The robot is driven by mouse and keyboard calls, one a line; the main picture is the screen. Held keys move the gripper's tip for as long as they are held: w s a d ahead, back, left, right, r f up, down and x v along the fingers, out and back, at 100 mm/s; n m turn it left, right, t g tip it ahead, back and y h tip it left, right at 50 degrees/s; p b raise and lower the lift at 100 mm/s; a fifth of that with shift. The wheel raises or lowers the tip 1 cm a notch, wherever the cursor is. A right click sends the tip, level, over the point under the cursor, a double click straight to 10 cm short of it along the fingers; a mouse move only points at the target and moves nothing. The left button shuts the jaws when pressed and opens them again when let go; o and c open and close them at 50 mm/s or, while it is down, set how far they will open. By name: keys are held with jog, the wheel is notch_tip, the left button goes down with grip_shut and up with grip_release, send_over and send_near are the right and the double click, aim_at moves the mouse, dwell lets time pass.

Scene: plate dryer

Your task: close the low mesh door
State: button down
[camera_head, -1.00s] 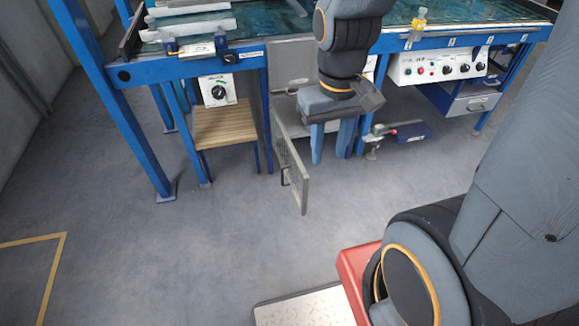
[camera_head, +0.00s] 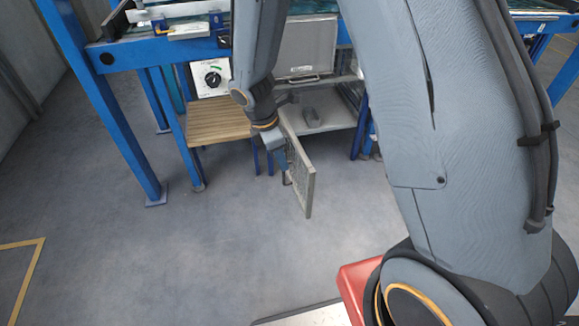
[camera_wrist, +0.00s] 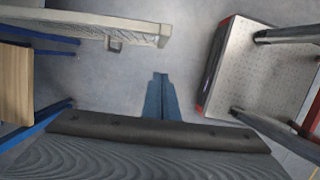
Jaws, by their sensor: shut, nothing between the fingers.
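The low mesh door (camera_head: 302,172) stands open, swung out from the left side of the grey cabinet bay (camera_head: 325,108). My gripper (camera_head: 284,164) is shut and empty, low on the left of the door, on its handle side. In the wrist view the door (camera_wrist: 90,22) crosses the top left, with its small handle (camera_wrist: 115,45) on the side facing me. My blue fingers (camera_wrist: 160,78) are together, with a gap of floor between their tips and the door there. The handle is mostly hidden in the head view.
A grey upper panel (camera_head: 305,48) with a handle is shut above the bay. A slatted wooden shelf (camera_head: 220,121) and blue frame legs (camera_head: 122,120) stand to the left. Open floor (camera_head: 215,245) lies in front.

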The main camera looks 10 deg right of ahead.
jog(key=d+f+b, duration=0.2)
jog(key=d+f, duration=0.4)
jog(key=f, duration=0.2)
jog(key=shift+w+f, duration=0.15)
jog(key=shift+w, duration=0.05)
jog(key=shift+d, duration=0.1)
